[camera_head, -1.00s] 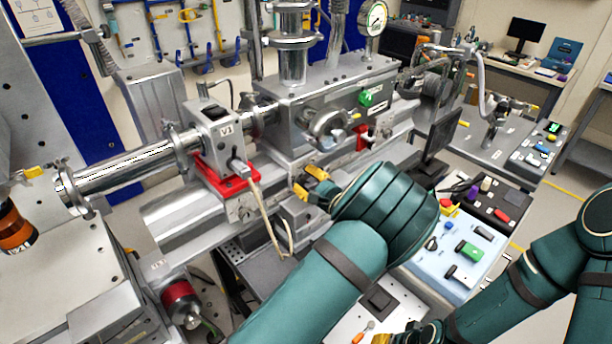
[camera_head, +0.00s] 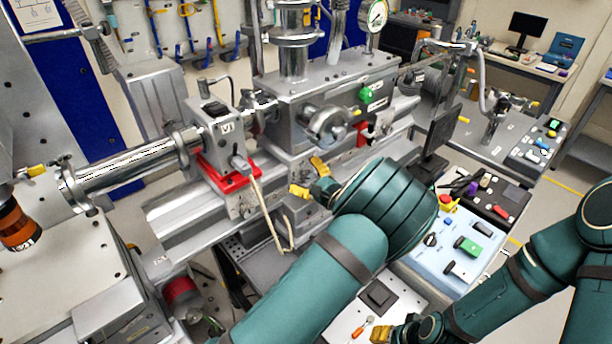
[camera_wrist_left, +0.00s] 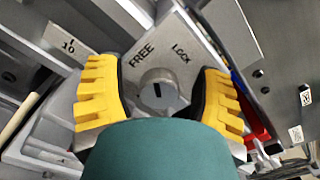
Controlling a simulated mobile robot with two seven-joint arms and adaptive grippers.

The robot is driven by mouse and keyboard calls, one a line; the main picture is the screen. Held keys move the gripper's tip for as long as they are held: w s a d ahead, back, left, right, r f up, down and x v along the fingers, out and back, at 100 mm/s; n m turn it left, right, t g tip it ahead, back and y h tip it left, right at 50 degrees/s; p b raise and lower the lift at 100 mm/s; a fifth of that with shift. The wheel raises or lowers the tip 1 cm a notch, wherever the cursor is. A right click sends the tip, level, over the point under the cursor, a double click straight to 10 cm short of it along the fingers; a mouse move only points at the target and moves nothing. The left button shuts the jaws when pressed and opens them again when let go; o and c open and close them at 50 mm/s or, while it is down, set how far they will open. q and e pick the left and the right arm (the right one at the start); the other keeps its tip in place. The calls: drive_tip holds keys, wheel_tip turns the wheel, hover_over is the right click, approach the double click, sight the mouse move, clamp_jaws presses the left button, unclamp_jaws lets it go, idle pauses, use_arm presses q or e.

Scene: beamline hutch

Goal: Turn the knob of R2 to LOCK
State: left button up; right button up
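In the left wrist view a round grey knob (camera_wrist_left: 158,91) with a dark slot mark sits on a light plate (camera_wrist_left: 165,45) printed FREE on the left and LOCK on the right. The mark runs nearly upright in the picture; I cannot tell which word it is set to. No R2 label is readable. My left gripper (camera_wrist_left: 158,84) is open, with one yellow finger on each side of the knob and gaps between. In the head view the left gripper (camera_head: 309,178) is at the front of the grey machine. My right gripper (camera_head: 390,333) is low at the bottom edge, its opening unclear.
The steel beam pipe (camera_head: 130,168) and the V1 block (camera_head: 215,130) lie left of the left gripper. A control panel (camera_head: 460,245) stands at the right, beyond my left wrist. A pale cable (camera_head: 264,212) hangs close by.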

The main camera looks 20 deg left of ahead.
use_arm(q)
drive_tip(key=shift+d, duration=0.1)
drive_tip(key=v, duration=1.2)
drive_tip(key=shift+f, duration=0.1)
